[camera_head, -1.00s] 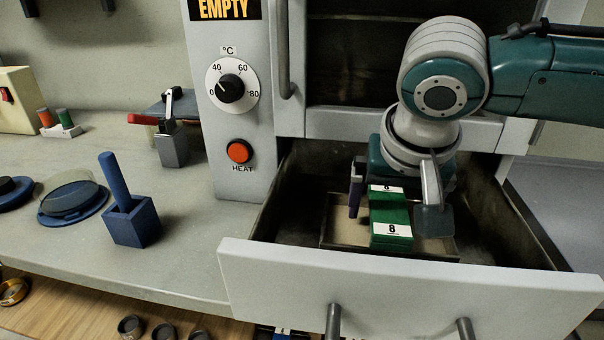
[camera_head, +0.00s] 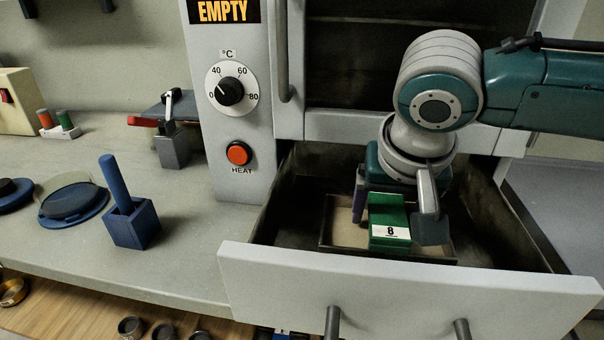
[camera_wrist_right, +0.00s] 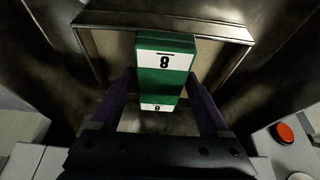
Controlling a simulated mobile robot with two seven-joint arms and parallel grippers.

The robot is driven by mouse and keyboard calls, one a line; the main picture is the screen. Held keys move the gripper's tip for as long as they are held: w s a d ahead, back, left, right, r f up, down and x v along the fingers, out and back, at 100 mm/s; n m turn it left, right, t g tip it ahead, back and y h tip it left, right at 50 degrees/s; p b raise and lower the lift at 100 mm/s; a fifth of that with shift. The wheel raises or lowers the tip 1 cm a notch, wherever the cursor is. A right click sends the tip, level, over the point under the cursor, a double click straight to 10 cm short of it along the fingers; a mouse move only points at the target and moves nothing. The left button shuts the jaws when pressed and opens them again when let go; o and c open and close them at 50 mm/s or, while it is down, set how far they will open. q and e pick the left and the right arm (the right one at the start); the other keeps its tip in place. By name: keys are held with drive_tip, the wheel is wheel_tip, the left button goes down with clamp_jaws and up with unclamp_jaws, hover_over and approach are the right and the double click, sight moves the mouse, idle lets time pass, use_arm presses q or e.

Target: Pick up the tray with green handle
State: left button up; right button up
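A tray (camera_head: 335,222) with a green handle (camera_head: 390,222) lies in the pulled-out drawer. The handle is a green block with white labels marked 8. It also shows in the right wrist view (camera_wrist_right: 163,80), with the tray's rim (camera_wrist_right: 225,32) around it. My right gripper (camera_head: 395,215) is down in the drawer with one finger on each side of the handle. In the right wrist view the gripper (camera_wrist_right: 162,90) looks open around the handle, with narrow gaps beside it. Contact at the fingertips cannot be made out. My left gripper is not in view.
A cabinet panel with a dial (camera_head: 230,92) and red button (camera_head: 239,153) stands left of the drawer. A blue holder (camera_head: 132,222) with a rod stands on the counter.

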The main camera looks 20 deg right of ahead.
clamp_jaws()
idle(0.4)
drive_tip(key=shift+r, duration=0.15)
wheel_tip(320, 180, up, 12)
drive_tip(key=r+p, duration=0.1)
drive_tip(key=p, duration=0.1)
approach(388, 213)
drive_tip(key=s+a+r, duration=0.3)
drive_tip(key=s, duration=0.1)
drive_tip(key=s+a+p, duration=0.4)
drive_tip(key=s+p, duration=0.1)
drive_tip(key=s, duration=0.2)
drive_tip(key=shift+s+f, duration=0.2)
drive_tip(key=shift+s, duration=0.05)
